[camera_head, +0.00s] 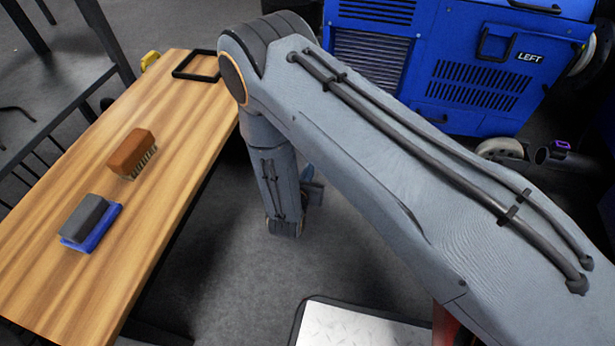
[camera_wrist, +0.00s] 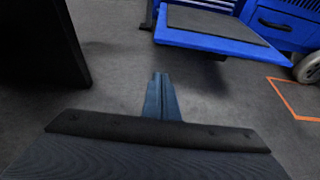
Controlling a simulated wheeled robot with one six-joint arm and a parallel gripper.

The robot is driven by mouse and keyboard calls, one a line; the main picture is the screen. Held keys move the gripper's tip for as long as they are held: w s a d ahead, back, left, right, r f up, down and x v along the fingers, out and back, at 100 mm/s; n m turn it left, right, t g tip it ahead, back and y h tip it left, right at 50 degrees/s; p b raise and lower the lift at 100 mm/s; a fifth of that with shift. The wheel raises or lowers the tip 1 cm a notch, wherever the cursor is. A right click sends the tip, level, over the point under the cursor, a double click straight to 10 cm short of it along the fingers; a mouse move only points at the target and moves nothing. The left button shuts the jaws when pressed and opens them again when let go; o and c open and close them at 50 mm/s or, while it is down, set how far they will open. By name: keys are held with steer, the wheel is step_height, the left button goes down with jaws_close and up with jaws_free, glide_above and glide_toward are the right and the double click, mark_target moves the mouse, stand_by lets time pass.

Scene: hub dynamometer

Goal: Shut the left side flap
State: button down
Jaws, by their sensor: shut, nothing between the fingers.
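A blue flap (camera_wrist: 205,42) with a dark grey inner face juts out flat from the blue machine at the top of the wrist view. It appears to be lowered open. In the head view my arm hides that spot. The machine (camera_head: 470,90) carries the label LEFT (camera_head: 531,57) on its front in the head view. My gripper (camera_wrist: 161,82) is shut and empty, below and to the left of the flap in the wrist picture, with floor showing between them. In the head view the end of my arm points down.
A wooden bench (camera_head: 60,290) at left holds a brown brush (camera_head: 132,155), a grey and blue block (camera_head: 90,222) and a black frame (camera_head: 198,66). A caster wheel (camera_head: 500,149) is under the machine. A metal plate (camera_head: 355,328) lies in front. Grey floor between bench and machine is open.

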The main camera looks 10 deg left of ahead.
steer(key=shift+w+r+b, duration=0.65)
steer(key=shift+w+b, duration=0.05)
steer(key=shift+w, duration=0.3)
steer(key=shift+w+r+b, duration=0.6)
steer(key=shift+w+b, duration=0.05)
steer(key=shift+w, duration=0.35)
steer(key=shift+r, duration=0.1)
